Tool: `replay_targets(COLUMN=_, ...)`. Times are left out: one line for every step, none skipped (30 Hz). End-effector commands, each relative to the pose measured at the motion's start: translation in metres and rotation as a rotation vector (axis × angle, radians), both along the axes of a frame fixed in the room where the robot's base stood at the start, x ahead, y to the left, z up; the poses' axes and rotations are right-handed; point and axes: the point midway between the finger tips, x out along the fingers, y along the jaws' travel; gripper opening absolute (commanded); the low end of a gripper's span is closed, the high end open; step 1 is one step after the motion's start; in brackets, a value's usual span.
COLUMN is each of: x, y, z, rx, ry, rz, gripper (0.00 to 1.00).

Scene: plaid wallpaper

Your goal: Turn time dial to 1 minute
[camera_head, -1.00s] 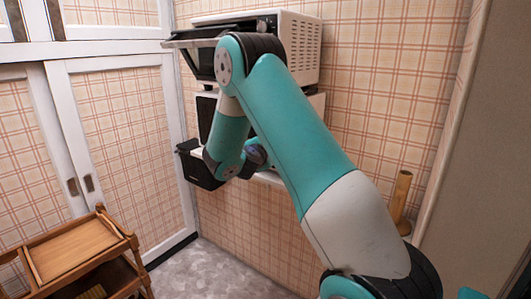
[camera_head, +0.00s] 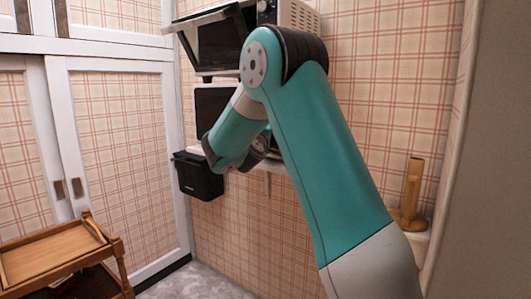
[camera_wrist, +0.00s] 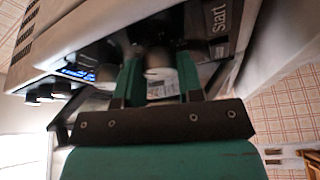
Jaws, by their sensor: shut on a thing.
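In the wrist view my gripper (camera_wrist: 160,76) has its two green fingers on either side of a round knob, the dial (camera_wrist: 159,60), on a dark control panel. It is shut on this dial. The printed word "Start" (camera_wrist: 220,18) shows to the right of it, and a blue lit display (camera_wrist: 76,73) to the left. The dial's markings are too small and blurred to read. In the head view the lower appliance (camera_head: 212,103) with a dark front is partly behind my arm, which hides my gripper and the dial.
An upper oven (camera_head: 297,14) has its dark door (camera_head: 212,42) hanging open above my arm. A black bin (camera_head: 198,178) sits below the lower appliance. A wooden roll stand (camera_head: 412,180) is at right. A wooden cart (camera_head: 55,258) stands lower left, with floor visible between.

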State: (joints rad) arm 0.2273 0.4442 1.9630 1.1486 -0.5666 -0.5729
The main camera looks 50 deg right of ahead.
Motion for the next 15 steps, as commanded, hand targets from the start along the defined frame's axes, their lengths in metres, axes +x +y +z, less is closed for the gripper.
replay_targets(x=0.0000, y=0.0002, z=-0.0092, rx=0.004, ry=-0.031, rz=-0.001, gripper=0.11)
replay_targets(x=0.0000, y=0.0001, z=-0.0089, rx=0.006, ry=-0.048, rz=-0.001, gripper=0.11)
replay_targets(x=0.0000, y=0.0001, z=-0.0084, rx=0.007, ry=-0.069, rz=0.000, gripper=0.11)
replay_targets(x=0.0000, y=0.0002, z=-0.0080, rx=0.008, ry=-0.084, rz=0.000, gripper=0.11)
replay_targets(x=0.0000, y=0.0001, z=-0.0077, rx=0.010, ry=-0.098, rz=0.000, gripper=0.11)
replay_targets(x=0.0001, y=0.0001, z=-0.0071, rx=0.012, ry=-0.115, rz=-0.001, gripper=0.11)
replay_targets(x=0.0002, y=0.0001, z=-0.0068, rx=0.013, ry=-0.126, rz=-0.001, gripper=0.11)
replay_targets(x=0.0003, y=0.0001, z=-0.0066, rx=0.014, ry=-0.135, rz=-0.001, gripper=0.11)
replay_targets(x=0.0003, y=0.0001, z=-0.0062, rx=0.015, ry=-0.147, rz=-0.001, gripper=0.11)
replay_targets(x=0.0004, y=0.0001, z=-0.0059, rx=0.016, ry=-0.155, rz=-0.001, gripper=0.11)
replay_targets(x=0.0004, y=0.0001, z=-0.0055, rx=0.017, ry=-0.162, rz=-0.001, gripper=0.11)
replay_targets(x=0.0004, y=0.0001, z=-0.0050, rx=0.017, ry=-0.170, rz=-0.001, gripper=0.11)
replay_targets(x=0.0005, y=0.0000, z=-0.0045, rx=0.017, ry=-0.174, rz=-0.001, gripper=0.11)
replay_targets(x=0.0004, y=0.0001, z=-0.0041, rx=0.018, ry=-0.178, rz=-0.001, gripper=0.11)
replay_targets(x=0.0005, y=0.0000, z=-0.0037, rx=0.018, ry=-0.182, rz=-0.001, gripper=0.11)
